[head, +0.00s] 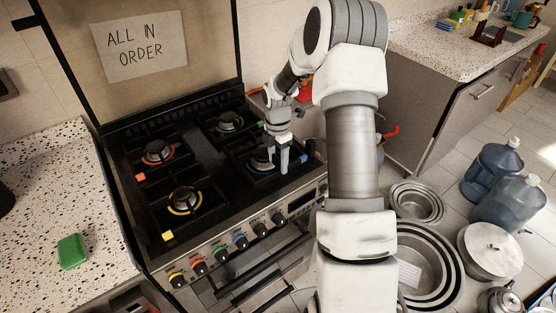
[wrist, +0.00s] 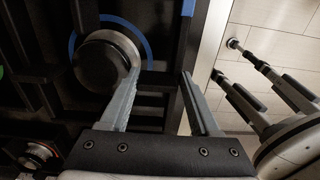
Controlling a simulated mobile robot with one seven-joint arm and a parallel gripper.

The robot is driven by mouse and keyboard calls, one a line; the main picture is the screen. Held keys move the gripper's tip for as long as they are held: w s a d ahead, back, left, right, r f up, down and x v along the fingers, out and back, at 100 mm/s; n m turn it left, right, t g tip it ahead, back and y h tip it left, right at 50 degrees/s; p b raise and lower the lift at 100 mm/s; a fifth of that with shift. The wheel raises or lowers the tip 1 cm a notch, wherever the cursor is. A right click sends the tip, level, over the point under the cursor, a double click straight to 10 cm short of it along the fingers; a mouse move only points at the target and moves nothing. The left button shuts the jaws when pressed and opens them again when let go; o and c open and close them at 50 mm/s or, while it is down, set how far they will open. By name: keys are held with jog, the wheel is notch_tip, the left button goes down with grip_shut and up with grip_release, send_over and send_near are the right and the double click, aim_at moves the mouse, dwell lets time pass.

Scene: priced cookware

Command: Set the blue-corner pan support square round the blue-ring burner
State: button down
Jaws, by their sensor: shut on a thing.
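The blue-ring burner (head: 262,165) is at the front right of the black hob, and my gripper partly hides it in the head view. In the wrist view the burner's round cap (wrist: 105,62) and part of its blue ring (wrist: 146,42) show. The black pan support with a blue corner (head: 304,158) is at that burner, its blue corner to the right. My gripper (head: 284,168) points down at its right part. In the wrist view my gripper (wrist: 160,76) is shut on a dark bar of the support. I cannot tell whether the support sits square or flat.
The red-ring (head: 158,152), green-ring (head: 230,122) and yellow-ring (head: 185,200) burners have dark supports around them. Several coloured knobs line the hob's front. A green sponge (head: 73,251) lies on the left counter. Pots (head: 417,203) and water bottles (head: 492,170) stand on the floor at right.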

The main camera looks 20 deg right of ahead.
jog(key=shift+r, duration=0.1)
dwell(0.5)
jog(key=shift+w+r+p, duration=0.1)
jog(key=shift+r+p, duration=1.25)
jog(key=shift+r, duration=0.3)
jog(key=shift+f, duration=0.15)
jog(key=shift+f+b, duration=0.8)
jog(key=shift+f, duration=0.45)
dwell(0.6)
jog(key=shift+f, duration=0.35)
jog(key=shift+f, duration=0.1)
dwell(1.2)
